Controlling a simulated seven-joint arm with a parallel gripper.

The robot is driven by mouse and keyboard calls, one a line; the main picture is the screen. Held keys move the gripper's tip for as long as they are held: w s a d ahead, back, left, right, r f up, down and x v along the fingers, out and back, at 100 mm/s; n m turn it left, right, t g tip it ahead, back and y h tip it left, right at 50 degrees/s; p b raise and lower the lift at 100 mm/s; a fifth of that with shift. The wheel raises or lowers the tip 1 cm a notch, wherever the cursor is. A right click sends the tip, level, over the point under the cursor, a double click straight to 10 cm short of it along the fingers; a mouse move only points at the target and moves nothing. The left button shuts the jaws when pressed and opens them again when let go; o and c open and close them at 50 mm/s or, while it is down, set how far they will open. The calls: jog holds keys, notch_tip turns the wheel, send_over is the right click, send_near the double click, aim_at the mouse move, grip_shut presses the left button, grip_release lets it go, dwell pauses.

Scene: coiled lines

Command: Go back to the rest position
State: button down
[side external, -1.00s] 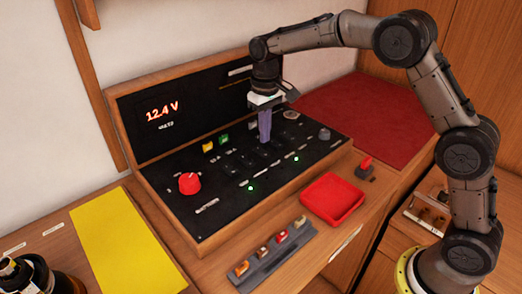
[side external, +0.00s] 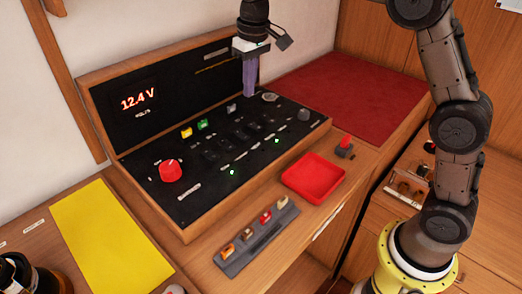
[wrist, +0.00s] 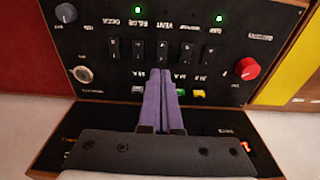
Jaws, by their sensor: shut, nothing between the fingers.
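My gripper (side external: 248,93) hangs above the back part of the black switch panel (side external: 205,185), fingers pointing down. Its purple fingers are shut together with nothing between them. They also show in the wrist view (wrist: 160,74), with a row of black rocker switches (wrist: 162,50) beyond the tips. The fingertips look clear of the panel. My arm reaches up and out of the top of the side view, so part of it is hidden.
The panel carries a red knob (side external: 168,171), yellow (side external: 186,132) and green (side external: 203,124) pieces, two lit green lamps and a 12.4 V display (side external: 138,100). In front lie a red tray (side external: 313,178) and a grey rack (side external: 256,240) of small coloured pieces. A yellow sheet (side external: 110,240) lies left.

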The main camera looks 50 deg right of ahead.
jog(key=s+d+r+t, duration=0.15)
jog(key=s+r, duration=0.35)
jog(key=s, duration=0.5)
jog(key=s+d+r+t, duration=0.15)
jog(key=s+r, duration=0.25)
jog(key=s, duration=0.6)
jog(key=s+f+t, duration=0.1)
jog(key=s+f, duration=0.9)
jog(key=s, duration=0.1)
jog(key=shift+s+a, duration=0.2)
jog(key=shift+s, duration=0.2)
